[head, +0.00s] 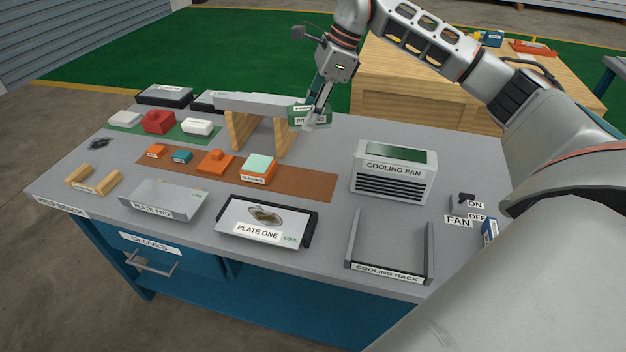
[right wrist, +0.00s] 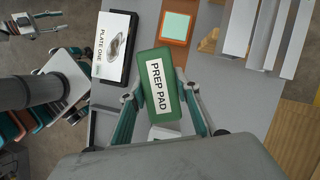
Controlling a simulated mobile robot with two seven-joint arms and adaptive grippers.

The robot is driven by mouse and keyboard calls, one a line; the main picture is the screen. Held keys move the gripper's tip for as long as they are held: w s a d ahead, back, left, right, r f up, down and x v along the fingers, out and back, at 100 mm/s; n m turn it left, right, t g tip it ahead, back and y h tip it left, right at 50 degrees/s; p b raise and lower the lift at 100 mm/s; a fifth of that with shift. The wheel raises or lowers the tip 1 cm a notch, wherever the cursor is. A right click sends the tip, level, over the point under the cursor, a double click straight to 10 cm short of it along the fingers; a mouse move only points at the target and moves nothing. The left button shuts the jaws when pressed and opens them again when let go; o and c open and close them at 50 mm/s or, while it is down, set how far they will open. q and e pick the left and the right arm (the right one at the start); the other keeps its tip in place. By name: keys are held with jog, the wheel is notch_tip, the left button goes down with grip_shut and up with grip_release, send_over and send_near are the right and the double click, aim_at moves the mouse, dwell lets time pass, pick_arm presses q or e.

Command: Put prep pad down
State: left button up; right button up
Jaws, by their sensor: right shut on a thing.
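The prep pad (head: 309,116) is a green block with a white label, held up over the back of the grey bench. In the right wrist view the pad (right wrist: 154,66) shows its label "PREP PAD" and lies between the two fingers. My right gripper (head: 316,115) is shut on it; its fingers also show in the right wrist view (right wrist: 166,112). The pad appears clear of the bench top, near the right side of the wood-legged stand. What looks like my left gripper (right wrist: 36,22) is small at the upper left of the right wrist view, its jaws unclear.
The grey-topped stand (head: 262,103) is close by. The cooling fan (head: 392,172), cooling rack (head: 388,247), plate one (head: 265,218) and plate two (head: 162,202) stand nearer. A brown mat (head: 318,186) bears orange and teal blocks. Bare bench top lies between stand and fan.

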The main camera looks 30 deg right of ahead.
aim_at(305, 184)
notch_tip(305, 184, down, 18)
jog(key=shift+f+b, duration=0.25)
jog(key=shift+b, duration=0.45)
jog(key=shift+f, duration=0.2)
jog(key=o, duration=1.1)
jog(key=shift+c, duration=0.2)
jog(key=shift+r, duration=0.1)
jog(key=v, duration=1.2)
jog(key=shift+p, duration=0.4)
